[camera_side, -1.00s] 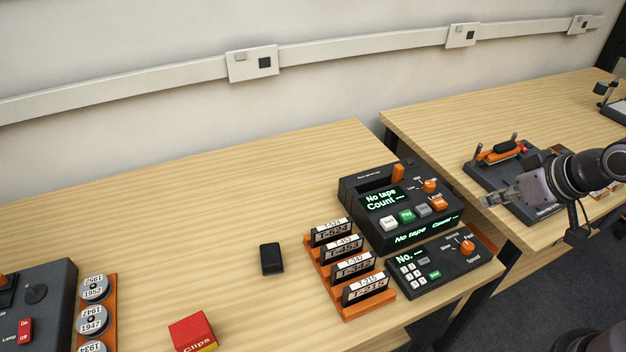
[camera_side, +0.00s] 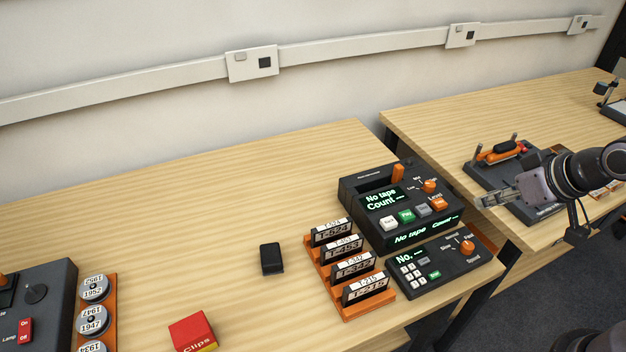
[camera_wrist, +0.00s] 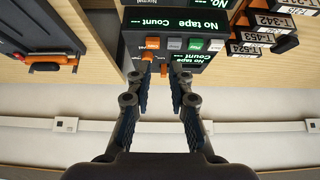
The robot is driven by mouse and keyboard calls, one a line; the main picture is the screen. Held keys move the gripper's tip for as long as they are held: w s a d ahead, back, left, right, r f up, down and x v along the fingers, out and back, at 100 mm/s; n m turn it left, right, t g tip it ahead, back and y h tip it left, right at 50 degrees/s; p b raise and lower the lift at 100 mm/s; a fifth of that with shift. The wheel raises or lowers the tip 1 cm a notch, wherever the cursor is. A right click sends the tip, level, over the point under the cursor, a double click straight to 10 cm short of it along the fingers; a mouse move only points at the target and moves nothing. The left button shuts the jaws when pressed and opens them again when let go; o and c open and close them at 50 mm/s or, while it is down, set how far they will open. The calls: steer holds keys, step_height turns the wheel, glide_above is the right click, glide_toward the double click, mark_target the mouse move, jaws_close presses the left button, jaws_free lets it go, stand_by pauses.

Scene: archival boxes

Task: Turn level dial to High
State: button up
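The level dial (camera_side: 430,186) is an orange knob at the back right on top of the black tape counter (camera_side: 365,215), whose screen reads "No tape Count". Its exact pointer setting is too small to tell. In the wrist view, the scene is upside down, and the dial (camera_wrist: 148,57) shows partly behind a fingertip. My gripper (camera_side: 478,202) is to the right of the counter in the side view, apart from it. In the wrist view, my gripper (camera_wrist: 163,68) has its two fingers spread with nothing held between them.
An orange lever (camera_side: 397,173) stands up near the dial, with several buttons in front. A keypad unit (camera_side: 440,262) with another orange knob (camera_side: 467,246) sits nearer. An orange rack (camera_side: 325,282) of labelled tapes stands to the left. A gap separates the second table (camera_side: 450,115).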

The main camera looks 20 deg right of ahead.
steer(key=o, duration=0.3)
steer(key=shift+w+r, duration=0.25)
steer(key=shift+w, duration=0.05)
steer(key=n+g, duration=0.5)
steer(key=g, duration=0.2)
glide_above(430, 184)
steer(key=f, duration=0.1)
step_height(430, 184, down, 10)
steer(key=shift+d+f, duration=0.1)
steer(key=shift+m, duration=0.3)
jaws_close()
